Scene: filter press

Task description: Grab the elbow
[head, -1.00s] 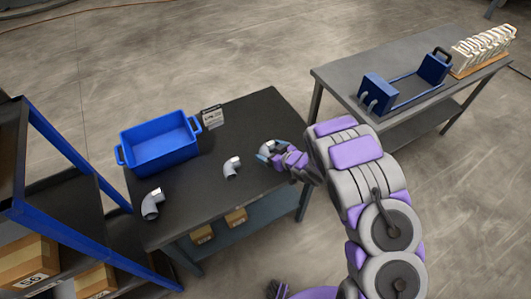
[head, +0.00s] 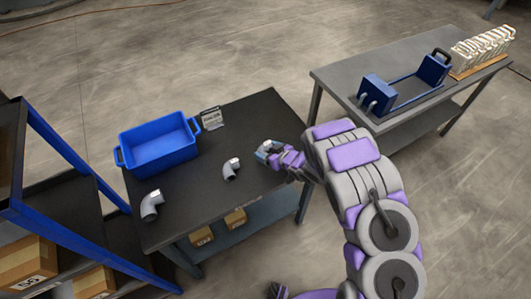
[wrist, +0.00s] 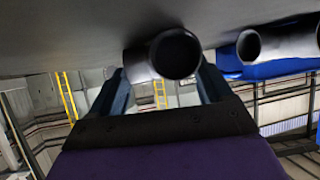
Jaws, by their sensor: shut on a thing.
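My gripper (head: 266,150) is at the right part of the dark table in the head view, shut on a grey pipe elbow (wrist: 174,55). In the wrist view the elbow's round open end sits between the two fingers (wrist: 165,80), and the table top is close to it. In the head view the fingers mostly hide this elbow. A second elbow (head: 231,169) lies on the table to the left of my gripper, and a third (head: 151,205) lies near the table's front left. One other elbow (wrist: 250,45) also shows in the wrist view, right of the held one.
A blue-framed shelf (head: 70,150) with boxes is at the left. A grey table (head: 340,78) with a blue fixture (head: 405,88) and white plates (head: 484,50) is at the right.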

